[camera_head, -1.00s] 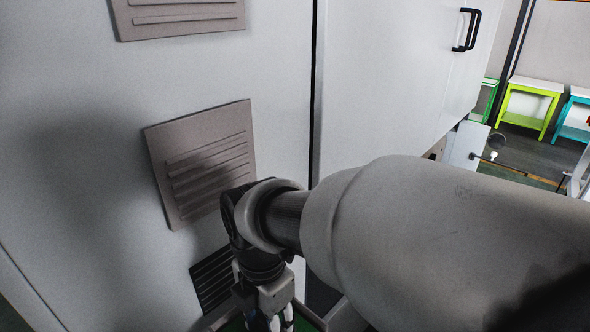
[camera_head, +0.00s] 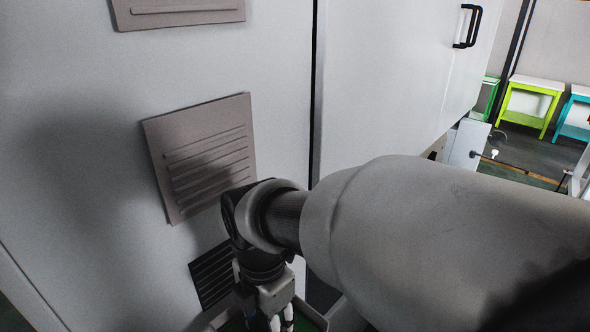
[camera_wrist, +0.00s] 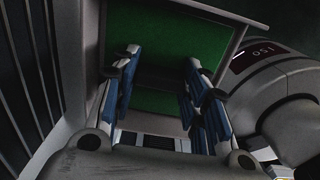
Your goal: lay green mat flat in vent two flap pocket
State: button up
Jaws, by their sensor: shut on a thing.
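My gripper (camera_wrist: 160,85) shows in the wrist view, its blue-padded fingers shut on the green mat (camera_wrist: 155,101), a narrow part of which shows between them. A wider green area (camera_wrist: 175,35) lies beyond the fingertips, inside a grey frame; I cannot tell whether it is the same mat. The grey-brown louvred vent cover (camera_head: 203,155) is on the cabinet wall, left of my wrist. I cannot tell which vent is vent two; no pocket opening is clear.
Another vent cover (camera_head: 180,10) is above, and a dark slatted vent (camera_head: 211,272) is low beside my wrist. The cabinet door (camera_head: 385,70) has a black handle (camera_head: 467,27). Lime (camera_head: 530,104) and teal (camera_head: 575,115) stools stand far right.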

jog(key=o, duration=1)
jog(key=shift+o, duration=0.2)
notch_tip(320, 180, up, 12)
jog(key=shift+d+f, duration=0.1)
jog(key=s+d+f+m+t+b, duration=0.2)
jog(key=s+d+f+m+b, duration=0.2)
jog(key=d+f+m+b, duration=0.5)
jog(key=s+d+f+m+t+b, duration=0.2)
jog(key=s+d+f+m+b, duration=0.3)
jog(key=d+f+m+b, duration=0.4)
notch_tip(320, 180, down, 6)
jog(key=d+m, duration=0.2)
jog(key=m, duration=0.8)
jog(key=shift+s+d+t, duration=0.15)
jog(key=shift+t, duration=0.15)
